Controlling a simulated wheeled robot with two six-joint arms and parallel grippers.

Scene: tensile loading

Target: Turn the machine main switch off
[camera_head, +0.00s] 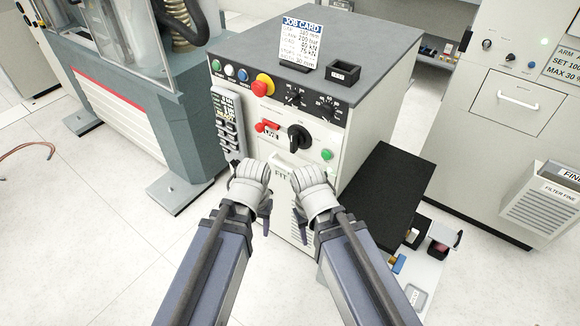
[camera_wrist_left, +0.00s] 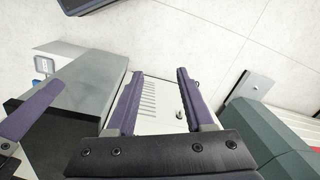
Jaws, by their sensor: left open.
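A black rotary switch (camera_head: 299,137) with a knob handle sits on the cabinet's front panel. A red lever or handle (camera_head: 267,127) with a small white label is left of it, and a green button (camera_head: 326,154) is at lower right. I cannot read which is marked main. My left gripper (camera_head: 264,210) is in front of the cabinet, below the switch, apart from it. In the left wrist view my left gripper (camera_wrist_left: 158,78) shows two spread fingers with nothing between them. My right gripper (camera_head: 299,218) is beside it, below the panel; its jaw opening is hidden.
The cabinet (camera_head: 370,60) carries a job card (camera_head: 301,42) and a small black tray (camera_head: 344,75) on top. A red and yellow stop button (camera_head: 263,84) is on the panel's upper left. A black-topped unit (camera_head: 385,190) stands at right.

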